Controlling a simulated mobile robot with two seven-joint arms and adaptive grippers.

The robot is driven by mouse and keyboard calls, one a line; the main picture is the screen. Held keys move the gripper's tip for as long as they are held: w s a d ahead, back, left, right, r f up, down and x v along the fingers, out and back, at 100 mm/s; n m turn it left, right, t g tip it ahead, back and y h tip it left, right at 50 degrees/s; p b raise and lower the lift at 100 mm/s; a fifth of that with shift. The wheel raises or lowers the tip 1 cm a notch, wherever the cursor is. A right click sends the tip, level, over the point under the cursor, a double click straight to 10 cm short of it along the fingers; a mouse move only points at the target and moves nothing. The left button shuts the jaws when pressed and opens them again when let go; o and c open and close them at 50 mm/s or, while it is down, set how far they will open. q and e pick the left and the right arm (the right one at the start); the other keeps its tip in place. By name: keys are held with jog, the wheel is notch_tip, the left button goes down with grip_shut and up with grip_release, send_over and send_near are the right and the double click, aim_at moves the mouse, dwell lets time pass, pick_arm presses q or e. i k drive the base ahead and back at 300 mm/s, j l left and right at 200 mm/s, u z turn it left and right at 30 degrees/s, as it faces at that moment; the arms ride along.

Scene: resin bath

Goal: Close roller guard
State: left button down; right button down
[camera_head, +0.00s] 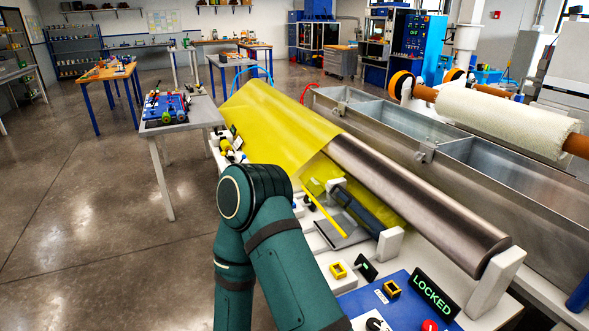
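The yellow translucent roller guard (275,125) is a curved sheet over the far part of a long metal roller (420,190). The near part of the roller is bare, and its near end rests at a white support block (497,280). Yellow sheet also hangs below the roller, around a smaller dark roller (357,207) and a grey plate (342,232). I cannot tell whether it is one piece with the guard. One of my teal arms rises from the bottom, bent, and hides part of the machine's left side. Neither gripper shows.
A lit LOCKED sign (433,293) stands by a blue control panel (395,300) with a red button (430,325). A metal trough (450,155) runs along the right, with a white fabric roll (505,120) above it.

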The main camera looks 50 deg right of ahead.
aim_at(348, 210)
jog(key=i, duration=1.55)
jog(key=i+z, duration=0.4)
jog(key=i+j+z, duration=0.25)
jog(key=i+z, duration=0.2)
jog(key=z, duration=1.65)
